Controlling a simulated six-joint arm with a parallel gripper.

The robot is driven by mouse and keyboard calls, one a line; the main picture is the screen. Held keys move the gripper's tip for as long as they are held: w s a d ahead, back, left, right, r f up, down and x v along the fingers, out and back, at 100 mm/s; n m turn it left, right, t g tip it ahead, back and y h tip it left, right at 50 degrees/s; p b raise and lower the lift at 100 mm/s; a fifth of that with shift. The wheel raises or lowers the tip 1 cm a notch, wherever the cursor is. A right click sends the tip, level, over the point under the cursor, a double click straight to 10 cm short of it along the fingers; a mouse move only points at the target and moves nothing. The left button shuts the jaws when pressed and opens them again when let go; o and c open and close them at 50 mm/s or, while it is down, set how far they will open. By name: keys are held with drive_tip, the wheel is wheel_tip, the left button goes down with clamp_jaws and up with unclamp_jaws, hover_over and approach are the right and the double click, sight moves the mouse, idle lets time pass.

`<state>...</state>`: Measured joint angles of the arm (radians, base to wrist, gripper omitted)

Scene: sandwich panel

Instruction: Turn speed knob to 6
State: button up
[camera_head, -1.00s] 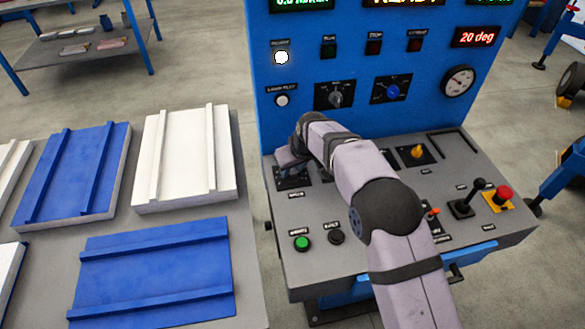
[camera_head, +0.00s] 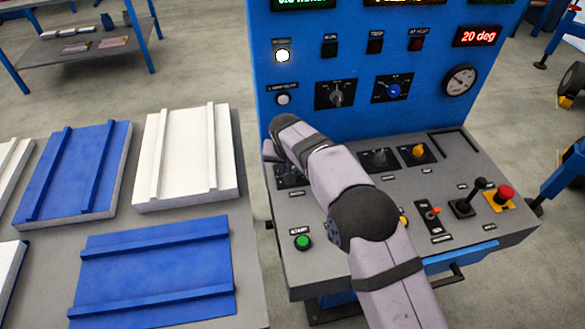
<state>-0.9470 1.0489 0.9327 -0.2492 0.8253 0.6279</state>
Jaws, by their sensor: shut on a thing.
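My gripper (camera_head: 273,154) is at the left end of the sloped grey console, over a knob's dark plate (camera_head: 290,180). It is shut on the knob there, which is mostly hidden under my gripper and wrist. The label below that plate is too small to read, so I cannot tell its name or the setting it points to.
The console also holds a grey knob (camera_head: 379,157), a yellow knob (camera_head: 418,151), a green button (camera_head: 303,242), a black lever (camera_head: 470,199) and a red button (camera_head: 503,193). The blue upright panel (camera_head: 310,70) stands close behind. A table with blue and white panels is at left.

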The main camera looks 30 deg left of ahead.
drive_tip(key=m+h, duration=0.1)
drive_tip(key=m, duration=0.2)
drive_tip(key=shift+a+r+m+p, duration=0.1)
drive_tip(key=shift+a+m+p, duration=0.05)
drive_tip(key=shift+m+p, duration=0.25)
drive_tip(key=shift+m+h, duration=0.4)
drive_tip(key=shift+m, duration=0.1)
drive_tip(key=shift+p, duration=0.3)
drive_tip(key=o, duration=1)
drive_tip(key=shift+b+v, duration=0.85)
drive_tip(key=shift+v, duration=2.75)
drive_tip(key=shift+s, duration=0.1)
